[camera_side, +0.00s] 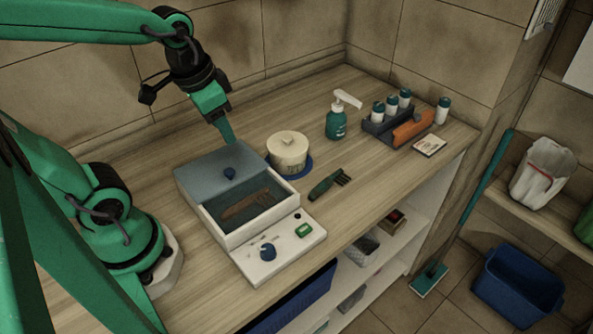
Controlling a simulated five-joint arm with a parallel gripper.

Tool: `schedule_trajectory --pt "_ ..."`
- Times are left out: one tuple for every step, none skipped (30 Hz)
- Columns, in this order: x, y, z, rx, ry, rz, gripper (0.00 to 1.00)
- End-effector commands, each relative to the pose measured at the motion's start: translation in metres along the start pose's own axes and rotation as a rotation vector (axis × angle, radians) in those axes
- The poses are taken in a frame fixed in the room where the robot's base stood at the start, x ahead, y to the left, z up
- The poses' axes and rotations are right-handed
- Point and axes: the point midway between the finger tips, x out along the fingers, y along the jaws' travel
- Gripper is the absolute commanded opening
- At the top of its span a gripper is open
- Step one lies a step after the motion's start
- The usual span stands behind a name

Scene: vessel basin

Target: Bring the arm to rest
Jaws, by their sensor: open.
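My green arm reaches over the wooden counter (365,206) from the left. My gripper (231,141) points down above the back of a white basin unit (240,240), near its grey lid (205,170). It is open, and nothing shows between its fingers. The lid has a dark blue knob (230,173) and covers the back part of the basin. A brown object (246,203) lies inside the open front part. Whether the gripper touches the lid is hard to tell.
A cream lidded pot (287,152) sits on a blue coaster (305,167) right of the gripper. The counter's right front is clear.

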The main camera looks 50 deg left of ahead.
Motion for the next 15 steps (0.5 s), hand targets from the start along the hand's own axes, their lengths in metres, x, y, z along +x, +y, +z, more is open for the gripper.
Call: schedule_trajectory --pt "-0.008 0.003 0.0 -0.015 0.04 -0.004 0.45" --pt "-0.012 0.004 0.0 -0.026 0.06 -0.005 0.45" --pt "-0.017 0.006 0.001 -0.041 0.086 -0.006 0.45" --pt "-0.02 0.007 0.001 -0.052 0.104 -0.006 0.45" --pt "-0.024 0.009 0.001 -0.061 0.123 -0.006 0.45" --pt "-0.028 0.01 0.002 -0.074 0.145 -0.005 0.45" --pt "-0.03 0.011 0.002 -0.082 0.16 -0.005 0.45" --pt "-0.033 0.012 0.002 -0.091 0.175 -0.004 0.45" --pt "-0.036 0.013 0.003 -0.1 0.19 -0.003 0.45" --pt "-0.037 0.014 0.003 -0.106 0.2 -0.002 0.45" --pt "-0.039 0.014 0.003 -0.112 0.208 -0.001 0.45" --pt "-0.04 0.015 0.004 -0.117 0.217 0.001 0.45" --pt "-0.041 0.015 0.004 -0.12 0.222 0.001 0.45" --pt "-0.042 0.015 0.004 -0.122 0.226 0.002 0.45" --pt "-0.043 0.016 0.004 -0.125 0.229 0.002 0.45"
